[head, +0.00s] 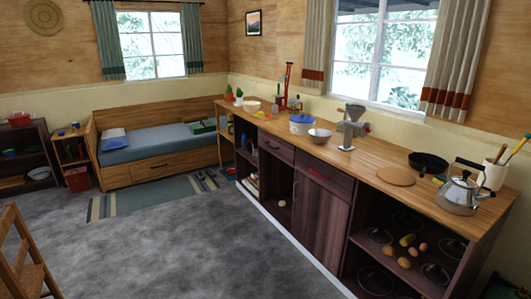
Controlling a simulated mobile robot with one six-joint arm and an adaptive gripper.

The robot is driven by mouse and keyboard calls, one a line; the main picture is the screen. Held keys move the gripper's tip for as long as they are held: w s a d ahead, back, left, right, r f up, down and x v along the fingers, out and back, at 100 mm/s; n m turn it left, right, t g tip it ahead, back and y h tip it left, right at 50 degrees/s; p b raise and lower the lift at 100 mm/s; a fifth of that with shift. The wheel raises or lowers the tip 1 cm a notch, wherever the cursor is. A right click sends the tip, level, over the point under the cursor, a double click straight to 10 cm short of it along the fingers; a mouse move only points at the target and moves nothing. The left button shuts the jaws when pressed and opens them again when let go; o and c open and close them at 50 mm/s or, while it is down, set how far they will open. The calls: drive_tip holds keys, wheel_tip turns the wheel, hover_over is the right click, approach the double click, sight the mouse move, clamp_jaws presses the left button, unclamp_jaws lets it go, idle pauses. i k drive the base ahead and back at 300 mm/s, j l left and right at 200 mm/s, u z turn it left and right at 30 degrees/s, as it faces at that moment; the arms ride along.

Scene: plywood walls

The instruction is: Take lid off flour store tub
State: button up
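A round white tub (300,128) with a blue lid (301,118) stands upright on the long wooden counter (376,160), towards its far half. The lid appears to sit on top of the tub; no writing can be read at this size. It is the only lidded tub I can make out on the counter. My gripper and arm are not in view.
A metal bowl (320,136) stands close right of the tub, then a grinder (352,126). A round board (395,175), black pan (428,162) and kettle (460,193) are nearer. A wooden chair (22,250) is at left; the grey floor (180,245) before the counter is clear.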

sight(301, 118)
drive_tip(key=i, duration=2.25)
drive_tip(key=i+j+z, duration=0.1)
drive_tip(key=i, duration=1.05)
drive_tip(key=i+j, duration=0.1)
drive_tip(key=i, duration=1)
drive_tip(key=i+j+z, duration=0.1)
drive_tip(key=i+z, duration=0.3)
drive_tip(key=i, duration=0.1)
